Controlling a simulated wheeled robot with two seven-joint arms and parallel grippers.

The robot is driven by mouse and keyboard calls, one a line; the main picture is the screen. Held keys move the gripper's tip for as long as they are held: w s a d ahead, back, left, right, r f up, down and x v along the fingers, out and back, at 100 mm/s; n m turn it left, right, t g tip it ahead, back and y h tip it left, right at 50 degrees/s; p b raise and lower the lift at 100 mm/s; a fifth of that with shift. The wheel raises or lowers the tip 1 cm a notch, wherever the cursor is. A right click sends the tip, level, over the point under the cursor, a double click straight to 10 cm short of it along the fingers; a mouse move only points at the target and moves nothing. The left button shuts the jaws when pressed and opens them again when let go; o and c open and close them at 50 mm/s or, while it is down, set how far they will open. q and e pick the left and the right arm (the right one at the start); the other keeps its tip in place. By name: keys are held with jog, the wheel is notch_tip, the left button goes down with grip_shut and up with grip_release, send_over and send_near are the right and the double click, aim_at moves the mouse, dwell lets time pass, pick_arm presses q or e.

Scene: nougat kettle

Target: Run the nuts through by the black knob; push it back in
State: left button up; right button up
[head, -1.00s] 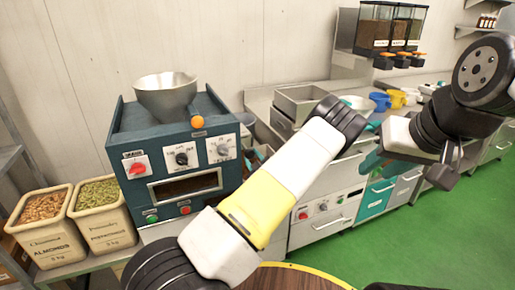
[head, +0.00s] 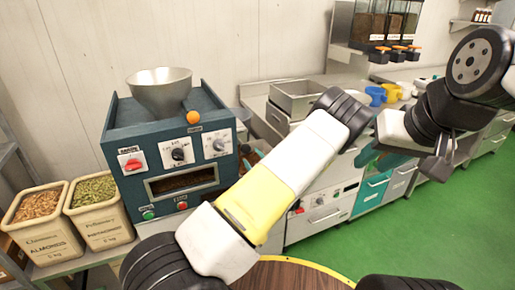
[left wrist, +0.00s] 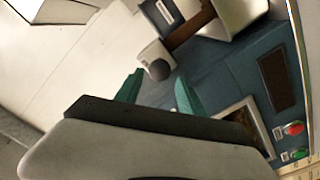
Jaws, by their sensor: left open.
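The teal machine (head: 119,112) stands on the counter at left, with a metal hopper (head: 160,94) on top. Its front has a red dial (head: 132,164), a black knob (head: 178,154) and a grey dial (head: 219,145) on white plates. In the left wrist view a dark round knob (left wrist: 158,70) on a white plate lies just beyond my left gripper (left wrist: 158,90). The two teal fingers are apart and empty, on either side below the knob in the picture. In the head view my own arm mostly hides this gripper. My right gripper (head: 380,160) hangs away from the machine.
A dark window (head: 182,181) and green (head: 148,215) and red (head: 182,205) buttons are below the dials. Bins of almonds (head: 43,225) and pistachios (head: 100,212) stand left. A round wooden top (head: 285,277) is in front. Green floor is clear at right.

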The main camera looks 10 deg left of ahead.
pick_arm(q)
jog(key=v, duration=0.3)
jog(key=shift+s+d, duration=0.2)
jog(key=shift+s, duration=0.15)
dwell(2.0)
